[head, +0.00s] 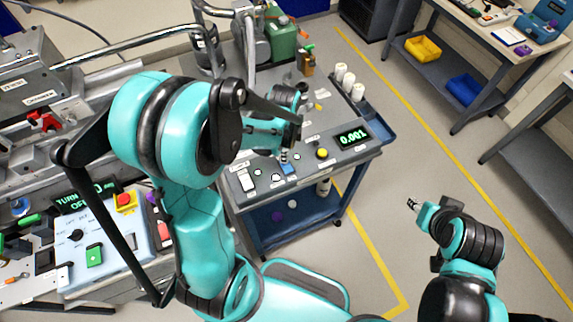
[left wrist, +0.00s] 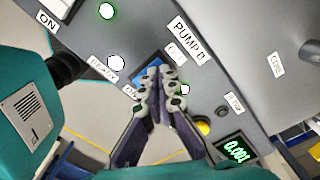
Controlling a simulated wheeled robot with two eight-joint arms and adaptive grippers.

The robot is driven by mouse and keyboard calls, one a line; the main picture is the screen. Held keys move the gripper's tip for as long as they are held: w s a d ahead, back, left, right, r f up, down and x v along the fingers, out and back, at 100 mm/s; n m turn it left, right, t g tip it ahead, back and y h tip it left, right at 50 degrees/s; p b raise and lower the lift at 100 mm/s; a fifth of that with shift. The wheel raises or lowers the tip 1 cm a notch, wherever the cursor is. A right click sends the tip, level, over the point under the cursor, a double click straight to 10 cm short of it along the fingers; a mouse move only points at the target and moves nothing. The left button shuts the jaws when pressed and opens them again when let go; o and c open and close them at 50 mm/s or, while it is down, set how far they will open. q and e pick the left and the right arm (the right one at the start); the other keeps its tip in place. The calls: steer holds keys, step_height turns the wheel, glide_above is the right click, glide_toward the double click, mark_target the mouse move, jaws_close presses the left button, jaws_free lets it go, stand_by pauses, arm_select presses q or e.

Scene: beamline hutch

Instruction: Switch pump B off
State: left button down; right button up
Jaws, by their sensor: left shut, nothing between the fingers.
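Pump B's blue switch (head: 288,169) is on the sloped front panel of the pump cart (head: 355,153). In the left wrist view the blue switch (left wrist: 146,72) lies beside the PUMP B label (left wrist: 190,42), partly hidden by my fingers. My left gripper (head: 284,156) is shut and empty, its tips (left wrist: 158,78) pointing down at the switch. The tips overlap the switch in view; I cannot tell whether they touch it. The switch's position is unclear. My right gripper (head: 412,204) is away from the cart over the floor, too small to read.
A white switch (head: 248,183), a yellow button (head: 322,153) and a green 0.001 display (head: 353,137) share the panel. White round lamps (left wrist: 115,62) sit near the blue switch. A control box (head: 100,238) with a red button stands left. Floor on the right is clear.

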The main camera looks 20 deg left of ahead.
arm_select(q)
steer(key=shift+f+b, duration=0.3)
steer(key=shift+f, duration=0.1)
steer(key=shift+r, duration=0.15)
steer(key=shift+r+p, duration=2.75)
steer(key=shift+r, duration=0.7)
